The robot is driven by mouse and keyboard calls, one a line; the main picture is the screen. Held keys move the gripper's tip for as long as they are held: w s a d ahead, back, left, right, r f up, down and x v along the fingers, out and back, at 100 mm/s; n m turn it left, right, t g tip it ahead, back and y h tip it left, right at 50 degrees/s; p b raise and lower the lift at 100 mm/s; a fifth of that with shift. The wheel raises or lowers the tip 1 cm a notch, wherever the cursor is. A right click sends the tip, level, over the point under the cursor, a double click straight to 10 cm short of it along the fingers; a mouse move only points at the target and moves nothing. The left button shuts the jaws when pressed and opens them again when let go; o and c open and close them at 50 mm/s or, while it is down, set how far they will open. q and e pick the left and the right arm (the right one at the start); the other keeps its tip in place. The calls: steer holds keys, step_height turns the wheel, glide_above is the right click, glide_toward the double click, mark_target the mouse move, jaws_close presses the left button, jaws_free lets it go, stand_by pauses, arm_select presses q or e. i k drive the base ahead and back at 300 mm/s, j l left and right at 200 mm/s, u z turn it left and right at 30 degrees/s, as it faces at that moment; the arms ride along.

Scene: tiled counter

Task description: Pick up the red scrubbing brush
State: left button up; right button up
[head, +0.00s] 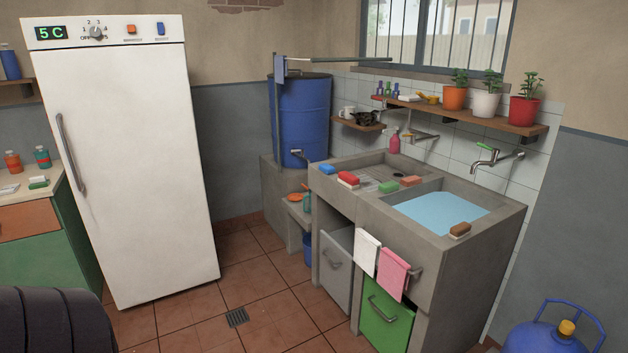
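A red brush (348,178) lies at the left end of the grey concrete sink counter (366,198), on the near edge of the ribbed washing area. Its lower part looks pale. A blue item (327,169) lies just left of it. A green brush or sponge (389,187) and an orange-brown block (411,181) lie to its right. A brown brush (460,230) sits on the front right rim, beside the water-filled basin (440,210). Neither of my grippers is in view.
A white fridge (130,170) stands left of the sink. A blue barrel (303,115) is behind the counter's left end. Towels (393,272) hang on the front. A blue gas bottle (555,338) stands at lower right. The tiled floor (260,285) before the sink is mostly clear.

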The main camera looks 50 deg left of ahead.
mark_target(352, 183)
steer(key=u, duration=1.35)
steer(key=i+j, duration=0.5)
steer(key=i, duration=0.15)
steer(key=i+j, duration=1)
steer(key=i, duration=0.25)
